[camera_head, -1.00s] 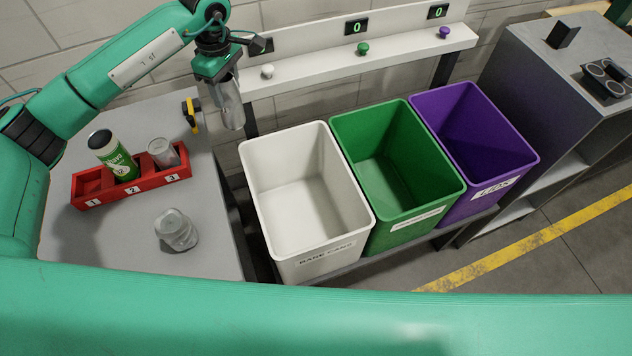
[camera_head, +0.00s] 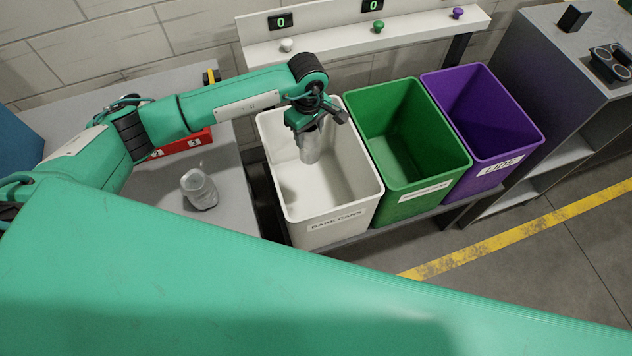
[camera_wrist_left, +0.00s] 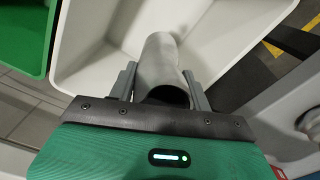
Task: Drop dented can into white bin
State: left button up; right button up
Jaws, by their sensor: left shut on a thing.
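A bare silver can (camera_head: 309,146) is held upright in my left gripper (camera_head: 311,128), over the open mouth of the white bin (camera_head: 335,214). The left wrist view shows the can (camera_wrist_left: 160,62) between the two fingers (camera_wrist_left: 160,84), with the white bin (camera_wrist_left: 82,55) beyond it. Whether this can has a dent is not clear in either view. Another silver can (camera_head: 199,188), crumpled in shape, stands on the grey table. My right gripper is not in view.
A green bin (camera_head: 408,192) and a purple bin (camera_head: 497,165) stand to the right of the white one. A red rack (camera_head: 185,144) on the table is mostly hidden by my arm. A shelf with counters and knobs (camera_head: 378,27) runs behind the bins.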

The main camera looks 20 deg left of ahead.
pick_arm(q)
notch_tip(320, 180, down, 2)
jog(key=shift+f+b, duration=0.2)
jog(key=shift+b, duration=0.1)
jog(key=shift+f, duration=0.55)
jog(key=o, duration=1)
